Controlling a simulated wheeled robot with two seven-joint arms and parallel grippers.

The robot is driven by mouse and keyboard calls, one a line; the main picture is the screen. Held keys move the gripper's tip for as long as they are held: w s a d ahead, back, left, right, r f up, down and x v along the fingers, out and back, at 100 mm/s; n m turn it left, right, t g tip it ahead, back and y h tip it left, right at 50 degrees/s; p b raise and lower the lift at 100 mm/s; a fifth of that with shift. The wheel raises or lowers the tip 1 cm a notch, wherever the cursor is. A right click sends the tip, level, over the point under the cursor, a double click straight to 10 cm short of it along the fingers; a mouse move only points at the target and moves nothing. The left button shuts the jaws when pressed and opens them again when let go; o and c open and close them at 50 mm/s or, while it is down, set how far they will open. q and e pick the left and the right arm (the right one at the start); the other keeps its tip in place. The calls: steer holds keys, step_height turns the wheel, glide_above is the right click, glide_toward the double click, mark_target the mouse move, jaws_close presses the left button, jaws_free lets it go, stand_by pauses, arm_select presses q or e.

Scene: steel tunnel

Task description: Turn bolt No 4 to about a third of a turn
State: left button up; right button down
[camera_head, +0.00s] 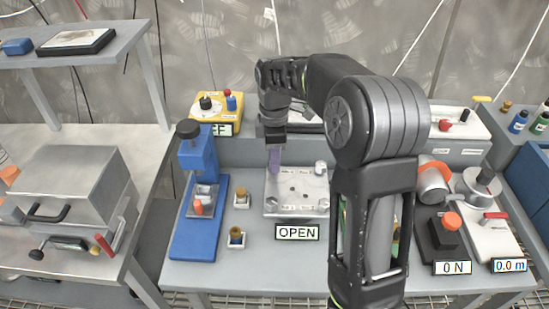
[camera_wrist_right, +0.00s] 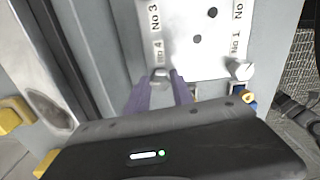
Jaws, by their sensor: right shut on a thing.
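The pale metal plate (camera_head: 290,206) lies on the grey bench in the head view, with the OPEN sign (camera_head: 297,233) at its front edge. In the right wrist view the plate (camera_wrist_right: 185,55) carries the labels No 3, No 4 and No 1. My right gripper (camera_head: 274,168) reaches down to the plate's far left corner. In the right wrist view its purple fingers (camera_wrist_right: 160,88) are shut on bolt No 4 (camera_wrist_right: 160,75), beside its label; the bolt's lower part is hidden. Bolt No 1 (camera_wrist_right: 240,70) stands at another corner. My left gripper is not in view.
A blue press (camera_head: 196,195) and two small knobbed blocks (camera_head: 237,238) stand left of the plate. A yellow box (camera_head: 221,108) is behind. A black block with an orange knob (camera_head: 444,235) and a white device (camera_head: 490,230) are at right. My right arm hides part of the bench.

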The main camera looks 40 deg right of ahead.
steer(key=shift+m, duration=0.4)
steer(key=m+p, duration=0.1)
steer(key=m, duration=0.3)
steer(key=shift+r+p, duration=0.1)
steer(key=shift+p, duration=0.2)
steer(key=m+p, duration=0.1)
steer(key=m, duration=0.5)
steer(key=shift+s+a+p, duration=0.1)
steer(key=shift+p, duration=0.25)
steer(key=m+p, duration=0.1)
steer(key=m, duration=0.4)
steer(key=shift+a+m, duration=0.1)
steer(key=shift+m, duration=0.3)
steer(key=m+p, duration=0.1)
steer(key=m, duration=0.4)
steer(key=shift+m+p, duration=0.3)
steer(key=shift+p, duration=0.1)
steer(key=c, duration=1.1)
jaws_free()
